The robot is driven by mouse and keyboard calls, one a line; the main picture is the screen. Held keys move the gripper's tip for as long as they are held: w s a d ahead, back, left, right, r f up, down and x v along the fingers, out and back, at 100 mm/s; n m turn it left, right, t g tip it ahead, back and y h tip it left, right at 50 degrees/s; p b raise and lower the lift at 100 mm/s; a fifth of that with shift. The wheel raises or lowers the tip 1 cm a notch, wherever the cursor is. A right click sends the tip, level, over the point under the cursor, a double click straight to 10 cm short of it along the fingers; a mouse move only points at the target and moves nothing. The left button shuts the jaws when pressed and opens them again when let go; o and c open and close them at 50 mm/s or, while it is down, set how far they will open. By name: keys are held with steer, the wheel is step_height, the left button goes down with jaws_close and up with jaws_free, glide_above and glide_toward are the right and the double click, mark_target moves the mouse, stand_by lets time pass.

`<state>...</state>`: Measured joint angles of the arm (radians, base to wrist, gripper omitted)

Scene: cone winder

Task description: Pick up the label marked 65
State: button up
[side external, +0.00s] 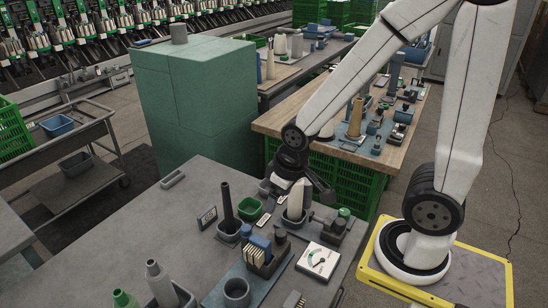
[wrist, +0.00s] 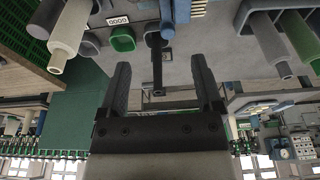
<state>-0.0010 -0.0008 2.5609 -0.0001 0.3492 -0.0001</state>
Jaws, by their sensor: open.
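A small upright plate with a pale face and dark frame (side external: 207,218) stands on the grey table, left of the black cone (side external: 228,205) in the side view. It may be the label marked 65, but its marking is too small to read. A small pale-faced plate (wrist: 167,56) also shows beside the black cone in the wrist view. My gripper (side external: 298,180) is above the table's back right part, by the white cone (side external: 295,202), away from the plate. In the wrist view my gripper (wrist: 159,66) has its fingers wide apart, with nothing held between them.

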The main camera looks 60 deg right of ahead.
stand_by(0.4)
steer(key=shift+c, duration=1.1)
steer(key=shift+w, duration=0.1)
